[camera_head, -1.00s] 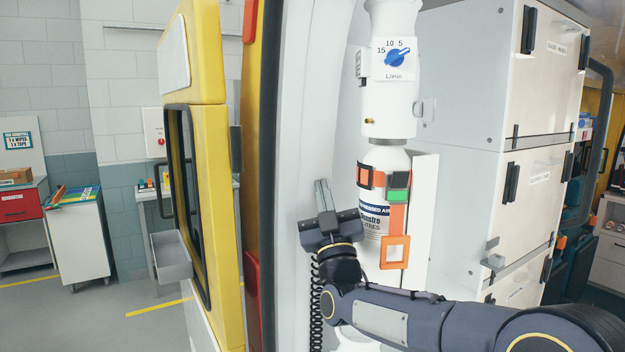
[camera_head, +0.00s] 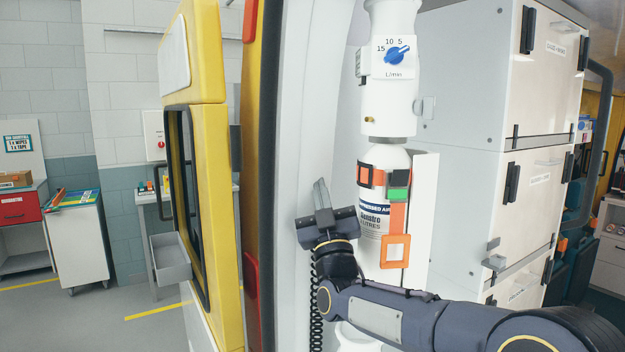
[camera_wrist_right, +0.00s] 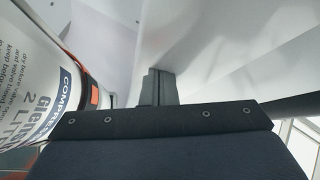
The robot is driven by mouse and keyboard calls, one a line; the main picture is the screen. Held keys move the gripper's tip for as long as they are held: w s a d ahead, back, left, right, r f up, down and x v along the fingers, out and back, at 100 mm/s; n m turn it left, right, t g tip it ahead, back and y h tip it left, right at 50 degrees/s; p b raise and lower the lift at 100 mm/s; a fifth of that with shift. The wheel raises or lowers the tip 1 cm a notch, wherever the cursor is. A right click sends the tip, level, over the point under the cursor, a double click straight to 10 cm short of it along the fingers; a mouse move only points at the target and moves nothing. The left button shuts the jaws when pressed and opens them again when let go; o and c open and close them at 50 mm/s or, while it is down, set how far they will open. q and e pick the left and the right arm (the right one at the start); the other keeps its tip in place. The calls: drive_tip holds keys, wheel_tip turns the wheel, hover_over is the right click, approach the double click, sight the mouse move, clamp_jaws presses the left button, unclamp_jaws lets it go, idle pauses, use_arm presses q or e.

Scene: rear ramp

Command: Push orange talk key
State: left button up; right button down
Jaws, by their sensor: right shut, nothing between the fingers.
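My right gripper (camera_head: 321,194) is shut and empty, its fingers pointing up in front of the pale door pillar, left of the white gas cylinder. In the right wrist view its closed fingertips (camera_wrist_right: 158,86) face a pale surface, with the cylinder at the left. No part is clearly recognisable as the orange talk key. An orange square (camera_head: 364,175) shows on the dark band around the cylinder, beside a green block (camera_head: 398,194). A black coiled cord (camera_head: 316,300) hangs below my gripper; whatever it joins above is hidden. My left gripper is not in view.
The gas cylinder (camera_head: 384,157) with a blue dial (camera_head: 396,55) stands close right of my gripper. An orange strap with a square frame (camera_head: 395,240) hangs on it. White cabinets (camera_head: 535,190) stand further right. A yellow door (camera_head: 215,180) is at the left.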

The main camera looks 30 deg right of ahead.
drive_tip(key=shift+s+b, duration=0.6)
drive_tip(key=shift+b, duration=0.05)
drive_tip(key=s+b, duration=0.3)
drive_tip(key=s, duration=0.3)
drive_tip(key=shift+d+b, duration=0.25)
drive_tip(key=shift+b, duration=0.15)
drive_tip(key=shift+f, duration=0.1)
idle(0.4)
